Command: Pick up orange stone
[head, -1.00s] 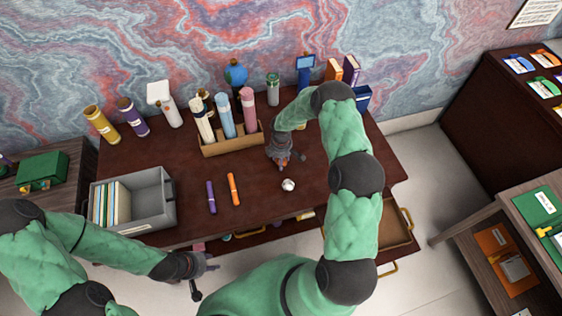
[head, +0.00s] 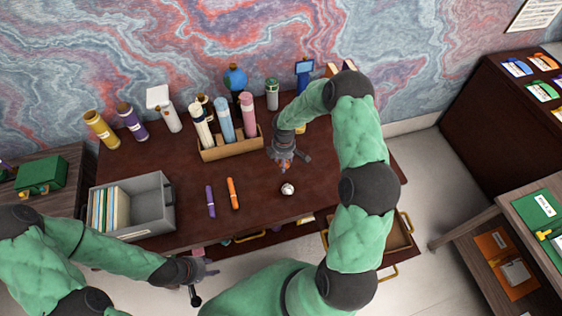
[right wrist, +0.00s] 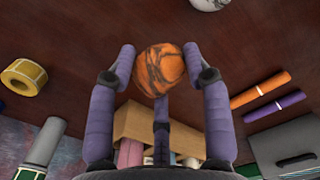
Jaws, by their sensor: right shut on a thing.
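The orange stone (right wrist: 160,70), with dark streaks, is between the purple fingertips of my right gripper (right wrist: 159,62) in the right wrist view. The fingers are closed around it. In the head view my right gripper (head: 287,161) is over the middle of the desk, in front of the cardboard holder, and the stone is mostly hidden by it. I cannot tell its exact height above the desk. My left gripper (head: 206,270) is off the front edge of the desk at lower left, with its fingers apart and nothing seen between them.
A grey bin (head: 158,207) with folders is at left. An orange marker (head: 233,193), a purple marker (head: 211,201) and a white ball (head: 288,189) lie in front. A tape roll (right wrist: 24,76) is nearby.

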